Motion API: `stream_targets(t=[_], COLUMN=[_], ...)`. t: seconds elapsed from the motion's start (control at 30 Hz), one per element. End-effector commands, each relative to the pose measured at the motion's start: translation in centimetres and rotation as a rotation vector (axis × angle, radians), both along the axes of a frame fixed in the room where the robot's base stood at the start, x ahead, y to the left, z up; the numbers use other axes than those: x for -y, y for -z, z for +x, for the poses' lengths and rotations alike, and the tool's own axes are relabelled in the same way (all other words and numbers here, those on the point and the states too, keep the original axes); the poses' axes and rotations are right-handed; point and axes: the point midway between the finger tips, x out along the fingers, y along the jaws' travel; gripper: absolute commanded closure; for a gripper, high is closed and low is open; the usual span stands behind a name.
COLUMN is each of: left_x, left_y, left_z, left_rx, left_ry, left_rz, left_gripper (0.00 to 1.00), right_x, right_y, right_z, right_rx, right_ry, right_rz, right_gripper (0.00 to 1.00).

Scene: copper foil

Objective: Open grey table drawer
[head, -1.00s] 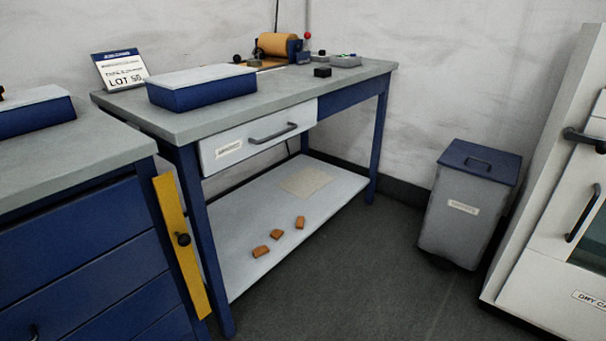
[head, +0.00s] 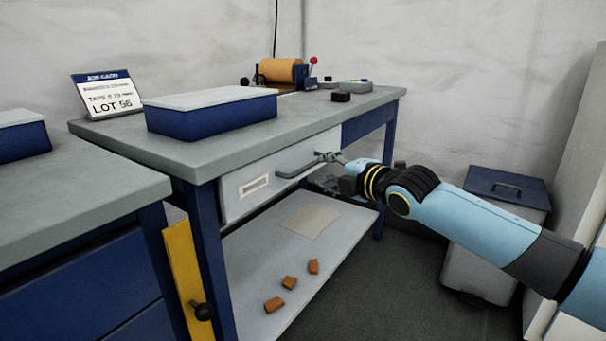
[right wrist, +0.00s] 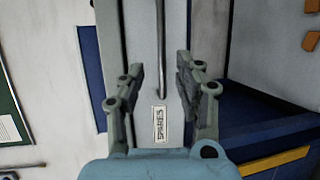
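The grey table drawer (head: 240,192) has a light grey front and a small label. It sits under the worktop and looks closed. Its dark bar handle (head: 289,174) runs along the front. My right gripper (head: 327,157) is at the right end of that handle. In the right wrist view, its two fingers (right wrist: 161,68) are apart, with the handle (right wrist: 162,45) running between them and the label (right wrist: 160,124) near its end. Contact with the handle cannot be told. My left gripper is in neither view.
The grey worktop (head: 190,148) carries a blue box (head: 212,114), a lot sign and an orange roll. The lower shelf (head: 335,235) holds a sheet and small orange blocks. A blue cabinet (head: 90,285) stands at left. A lidded bin (head: 485,270) stands right, behind my arm.

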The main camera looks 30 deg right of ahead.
Motion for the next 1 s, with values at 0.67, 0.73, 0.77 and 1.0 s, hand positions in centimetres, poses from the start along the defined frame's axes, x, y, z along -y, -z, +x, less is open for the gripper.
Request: stream_targets(t=[0.67,0.73,0.77,1.0], left_x=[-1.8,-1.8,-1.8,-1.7], left_y=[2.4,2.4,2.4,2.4], left_z=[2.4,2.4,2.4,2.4], left_rx=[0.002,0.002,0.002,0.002], left_ry=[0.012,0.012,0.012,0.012], left_rz=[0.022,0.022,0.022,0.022], left_gripper=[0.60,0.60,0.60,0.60], right_x=[0.1,0.0,0.0,0.0], right_y=[1.6,1.6,1.6,1.6], right_z=[7.7,7.7,7.7,7.6], right_rx=[-0.002,-0.002,-0.002,-0.002], right_ry=[0.001,0.002,0.002,0.002], right_rz=[0.002,0.002,0.002,0.002], right_gripper=[0.66,0.66,0.66,0.94])
